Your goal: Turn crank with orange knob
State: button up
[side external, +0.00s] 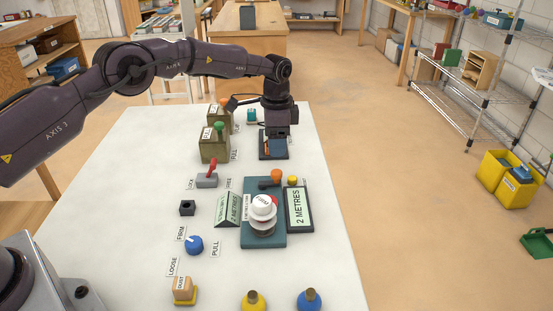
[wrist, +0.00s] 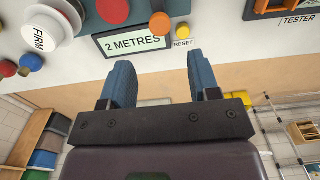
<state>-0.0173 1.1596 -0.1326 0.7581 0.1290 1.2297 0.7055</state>
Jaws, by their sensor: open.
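The crank with an orange knob (side external: 276,174) is on a teal base plate (side external: 253,238), behind a white round part (side external: 263,208). In the wrist view an orange knob (wrist: 160,23) shows near the top edge, beside the 2 METRES display; its crank arm is mostly cut off. My gripper (side external: 277,147) is behind the crank, above a dark device, apart from the orange knob. In the wrist view my gripper (wrist: 162,82) has its two blue fingers spread with nothing between them.
A 2 METRES display (side external: 299,208) and a yellow button (side external: 292,180) stand close right of the crank. A red-handled lever (side external: 208,178), green boxes (side external: 215,148) and a blue knob (side external: 194,245) are left on the white table (side external: 130,225). Another orange knob (side external: 224,101) is farther back.

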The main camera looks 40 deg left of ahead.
jog(key=shift+r, duration=2.3)
jog(key=s+r+n+t, duration=0.2)
jog(key=s+r, duration=0.3)
jog(key=s, duration=0.7)
jog(key=s+a+r+n+t, duration=0.1)
jog(key=s+r+n, duration=0.3)
jog(key=s, duration=0.9)
jog(key=s+r+n+t, duration=0.2)
jog(key=s+r, duration=0.5)
jog(key=s, duration=0.6)
jog(key=shift+a+r+n+t, duration=0.3)
jog(key=shift+a+n, duration=0.1)
jog(key=shift+n, duration=0.1)
